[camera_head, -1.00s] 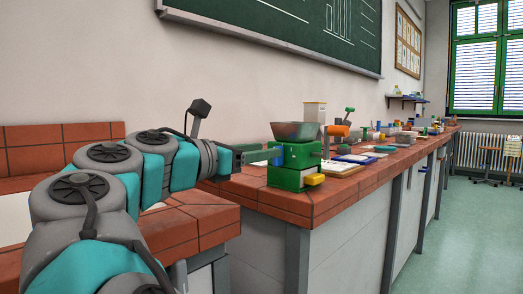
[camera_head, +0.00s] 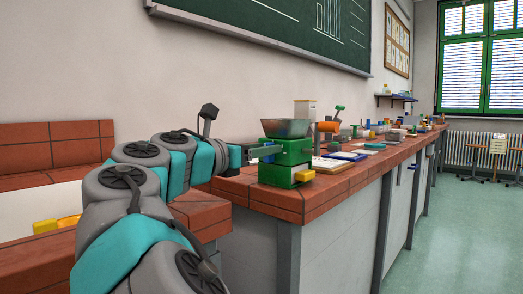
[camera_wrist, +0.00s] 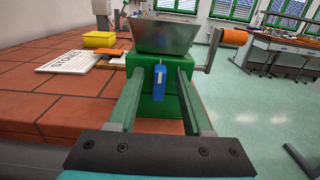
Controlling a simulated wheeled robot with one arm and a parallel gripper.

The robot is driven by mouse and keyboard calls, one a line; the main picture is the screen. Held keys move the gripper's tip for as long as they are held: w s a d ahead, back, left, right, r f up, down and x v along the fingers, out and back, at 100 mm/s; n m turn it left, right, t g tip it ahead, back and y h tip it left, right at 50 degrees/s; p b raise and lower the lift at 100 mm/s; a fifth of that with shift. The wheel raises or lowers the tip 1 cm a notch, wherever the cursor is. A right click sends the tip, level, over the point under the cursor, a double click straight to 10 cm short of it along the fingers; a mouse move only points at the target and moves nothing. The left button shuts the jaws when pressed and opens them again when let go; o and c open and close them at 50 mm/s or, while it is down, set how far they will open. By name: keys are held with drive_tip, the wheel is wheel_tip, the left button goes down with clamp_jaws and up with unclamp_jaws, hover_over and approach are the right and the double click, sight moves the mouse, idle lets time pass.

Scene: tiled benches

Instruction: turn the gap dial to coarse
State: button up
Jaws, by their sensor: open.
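The green mill (camera_head: 288,172) stands on the tiled bench, with a metal hopper (camera_head: 285,128) on top and an orange crank handle (camera_head: 328,127) at its right. In the wrist view the mill's green body (camera_wrist: 148,65) is straight ahead. A blue dial (camera_wrist: 158,97) with a pale mark near its top is on its near face, pointing up and down. My gripper (camera_wrist: 158,72) is open, with one finger on each side of the dial. A gap shows between the dial and each finger. In the head view the gripper (camera_head: 264,151) is at the mill's left side.
A yellow tray (camera_wrist: 99,39) and a white lettered board (camera_wrist: 68,60) lie left of the mill in the wrist view. Several items line the bench beyond it. The floor (camera_head: 455,220) at the right is clear.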

drive_tip(key=shift+c, duration=0.2)
clamp_jaws()
